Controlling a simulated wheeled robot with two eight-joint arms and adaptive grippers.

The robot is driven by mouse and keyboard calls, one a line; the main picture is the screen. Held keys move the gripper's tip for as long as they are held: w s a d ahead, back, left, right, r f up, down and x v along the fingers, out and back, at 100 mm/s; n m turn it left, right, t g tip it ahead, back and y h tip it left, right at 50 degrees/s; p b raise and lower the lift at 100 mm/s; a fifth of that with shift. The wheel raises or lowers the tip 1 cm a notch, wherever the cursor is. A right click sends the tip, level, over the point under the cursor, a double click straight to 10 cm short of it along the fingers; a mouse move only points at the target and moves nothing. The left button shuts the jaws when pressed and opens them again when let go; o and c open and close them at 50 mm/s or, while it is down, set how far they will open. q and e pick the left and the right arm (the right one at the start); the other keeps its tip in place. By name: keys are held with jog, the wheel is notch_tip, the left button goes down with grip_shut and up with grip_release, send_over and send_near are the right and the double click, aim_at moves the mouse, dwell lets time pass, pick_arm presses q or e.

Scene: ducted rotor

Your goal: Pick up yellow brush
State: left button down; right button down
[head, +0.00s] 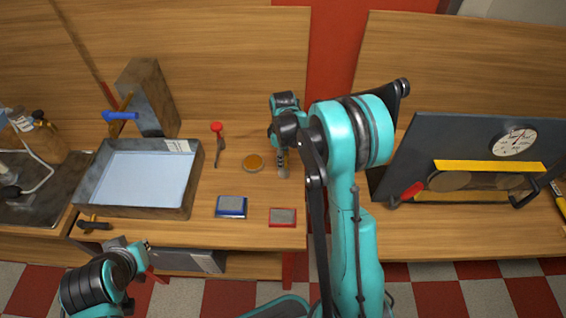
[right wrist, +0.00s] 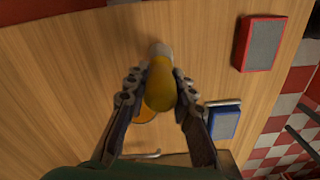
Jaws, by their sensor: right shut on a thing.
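The yellow brush (right wrist: 160,88) shows in the right wrist view, with a yellow handle and a pale grey end pointing away from the camera. My right gripper (right wrist: 159,80) is shut on the handle, with one finger on each side. In the head view my right gripper (head: 282,168) is over the wooden workbench, right of a round orange disc; my arm hides much of it and the brush. Whether the brush touches the bench is unclear. My left arm's end (head: 138,252) is at the bottom left, and its finger opening cannot be made out.
A blue-framed block (head: 231,207) and a red-framed block (head: 283,217) lie in front. The orange disc (head: 253,162) and a red-handled tool (head: 217,140) lie left. A metal tray (head: 185,200) stands farther left. A dark panel with a gauge (head: 516,142) stands at right.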

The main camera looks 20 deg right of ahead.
jog(key=s+d+r+p, duration=0.2)
jog(key=s+r, duration=0.5)
jog(key=s, duration=0.4)
jog(key=shift+d+r+p, duration=0.3)
jog(key=shift+d+r, duration=0.1)
jog(key=shift+d, duration=0.45)
dwell(1.1)
